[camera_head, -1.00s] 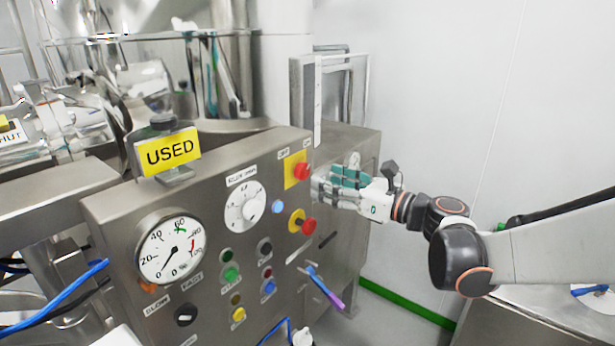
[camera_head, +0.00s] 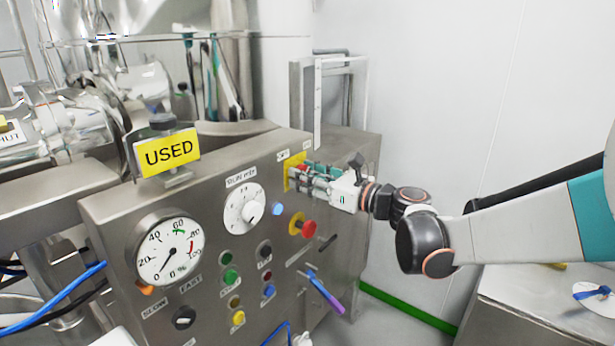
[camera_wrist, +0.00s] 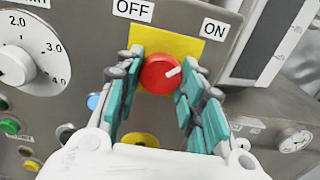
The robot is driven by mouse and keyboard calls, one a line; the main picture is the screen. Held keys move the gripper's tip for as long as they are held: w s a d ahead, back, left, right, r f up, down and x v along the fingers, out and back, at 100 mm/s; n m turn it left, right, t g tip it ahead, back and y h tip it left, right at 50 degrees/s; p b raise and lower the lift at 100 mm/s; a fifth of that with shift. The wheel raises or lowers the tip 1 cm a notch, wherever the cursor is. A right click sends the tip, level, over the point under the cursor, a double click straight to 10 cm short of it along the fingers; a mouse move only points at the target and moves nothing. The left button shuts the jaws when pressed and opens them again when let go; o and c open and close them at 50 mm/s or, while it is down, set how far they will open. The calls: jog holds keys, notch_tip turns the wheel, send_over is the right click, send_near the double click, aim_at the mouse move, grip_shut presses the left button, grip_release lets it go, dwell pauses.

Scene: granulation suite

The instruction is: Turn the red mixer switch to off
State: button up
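The red mixer switch (camera_wrist: 159,75) is a round red knob with a white pointer mark, on a yellow plate (camera_wrist: 185,46). The pointer leans up and right, towards the ON label (camera_wrist: 214,29); the OFF label (camera_wrist: 134,10) is at upper left. My gripper (camera_wrist: 157,88) is open, with one teal-padded finger on each side of the knob. Whether the pads touch it I cannot tell. In the head view my gripper (camera_head: 298,175) is at the panel's upper right and hides most of the knob, while the yellow plate (camera_head: 289,171) shows beside it.
A second red knob on yellow (camera_head: 308,228) sits just below my gripper. A blue button (camera_head: 278,209) and a white dial (camera_head: 244,208) are to the left. A purple-and-blue handle (camera_head: 325,291) sticks out lower down. Free room lies right of the cabinet.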

jog(key=shift+n, duration=0.3)
jog(key=shift+d+r+n, duration=0.1)
jog(key=shift+n, duration=8.5)
jog(key=o, duration=1.1)
jog(key=shift+c, duration=0.2)
